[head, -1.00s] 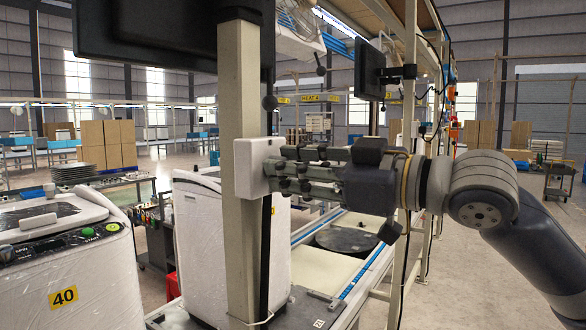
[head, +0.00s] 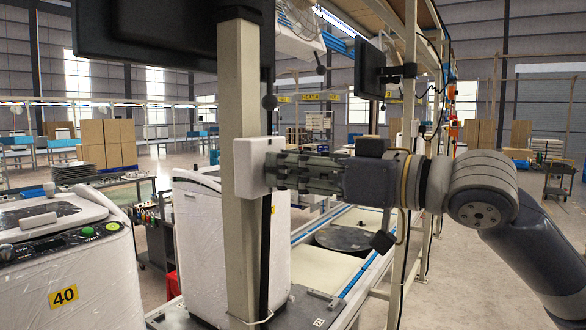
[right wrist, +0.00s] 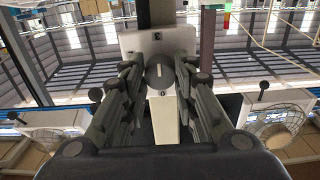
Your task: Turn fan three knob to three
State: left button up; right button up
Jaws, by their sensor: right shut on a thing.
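A white control box (head: 250,168) is fixed to the side of a beige post. In the right wrist view the box (right wrist: 130,42) carries a round grey knob (right wrist: 158,71) with a pale line running roughly up-down in the picture. My right gripper (head: 270,170) reaches the box from the right. The head view hides the knob behind the fingers. My left gripper is not in view.
The beige post (head: 240,100) stands close in front, with a dark monitor (head: 140,35) at its top. A white washing machine (head: 200,235) stands behind it, another (head: 65,260) at left. A fan (head: 298,15) hangs above. A conveyor (head: 325,265) runs behind my right arm.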

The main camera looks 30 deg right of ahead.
jog(key=shift+f, duration=0.1)
jog(key=o, duration=1.1)
jog(key=shift+s, duration=0.1)
jog(key=shift+s+d, duration=0.2)
jog(key=shift+s, duration=0.4)
jog(key=v, duration=1)
jog(key=shift+s+d, duration=0.2)
jog(key=shift+d, duration=0.05)
